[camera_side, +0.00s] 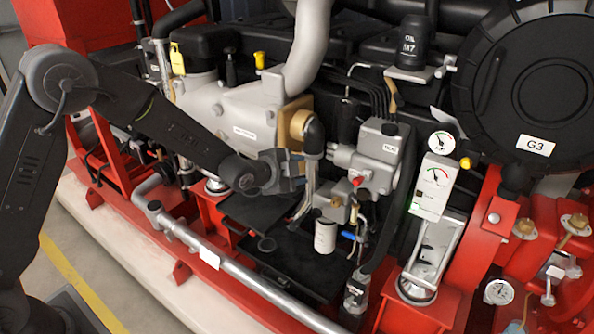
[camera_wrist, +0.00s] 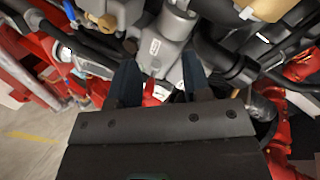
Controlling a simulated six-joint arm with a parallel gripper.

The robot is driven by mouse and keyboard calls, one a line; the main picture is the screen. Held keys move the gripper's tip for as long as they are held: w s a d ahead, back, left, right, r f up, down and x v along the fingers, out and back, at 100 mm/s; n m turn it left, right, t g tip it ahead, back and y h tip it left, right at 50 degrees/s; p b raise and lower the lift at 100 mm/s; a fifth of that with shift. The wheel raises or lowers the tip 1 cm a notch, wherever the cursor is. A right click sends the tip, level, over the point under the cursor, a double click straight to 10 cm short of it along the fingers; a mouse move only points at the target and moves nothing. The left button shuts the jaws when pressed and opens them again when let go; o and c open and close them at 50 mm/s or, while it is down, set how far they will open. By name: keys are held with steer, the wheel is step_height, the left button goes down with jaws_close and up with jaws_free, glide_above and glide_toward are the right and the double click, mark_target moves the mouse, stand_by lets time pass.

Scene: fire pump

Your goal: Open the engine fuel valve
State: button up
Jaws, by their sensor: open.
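No part is readably marked as the engine fuel valve, so I cannot tell for sure which it is. In the side view, a small blue handle (camera_side: 348,235) sits beside a white cylindrical filter (camera_side: 325,236), low at the centre. Above it, a red knob (camera_side: 357,181) is on the grey labelled housing (camera_side: 381,150). My gripper (camera_side: 298,172) is left of that housing, partly hidden among engine parts. In the wrist view my gripper (camera_wrist: 160,78) has its two dark fingers apart. The labelled housing and a red part (camera_wrist: 149,88) show beyond the gap; no grip is visible.
A grey pipe (camera_side: 245,278) runs along the front on the red frame. A curved black hose (camera_side: 312,140) is close to my gripper. Gauges (camera_side: 441,142) and a large black round cover marked G3 (camera_side: 545,85) stand to the right. A black tray (camera_side: 290,258) lies below.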

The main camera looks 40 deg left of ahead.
mark_target(352, 237)
steer(key=shift+o, duration=0.8)
steer(key=shift+d+f, duration=0.25)
steer(key=shift+f, duration=0.05)
steer(key=o, duration=0.4)
steer(key=d+f+n, duration=0.4)
steer(key=f, duration=0.1)
steer(key=d+f+n, duration=0.2)
steer(key=d+f, duration=0.1)
steer(key=shift+s+f, duration=0.2)
steer(key=shift+s, duration=0.05)
steer(key=o, duration=0.4)
steer(key=s+d+f+n, duration=0.1)
steer(key=f+n, duration=0.1)
steer(key=f, duration=0.1)
steer(key=s+d+f+n+y, duration=0.1)
steer(key=f+n, duration=0.2)
steer(key=s+d+f+n, duration=0.1)
steer(key=d+f+n, duration=0.1)
steer(key=f, duration=0.1)
steer(key=shift+s+d+f+n, duration=0.1)
steer(key=shift+f+n, duration=0.2)
steer(key=shift+n, duration=0.1)
steer(key=shift+n+t+y, duration=0.3)
steer(key=shift+y, duration=0.1)
steer(key=x, duration=1.3)
steer(key=shift+w+f, duration=0.2)
steer(key=shift+f, duration=0.15)
steer(key=c, duration=0.9)
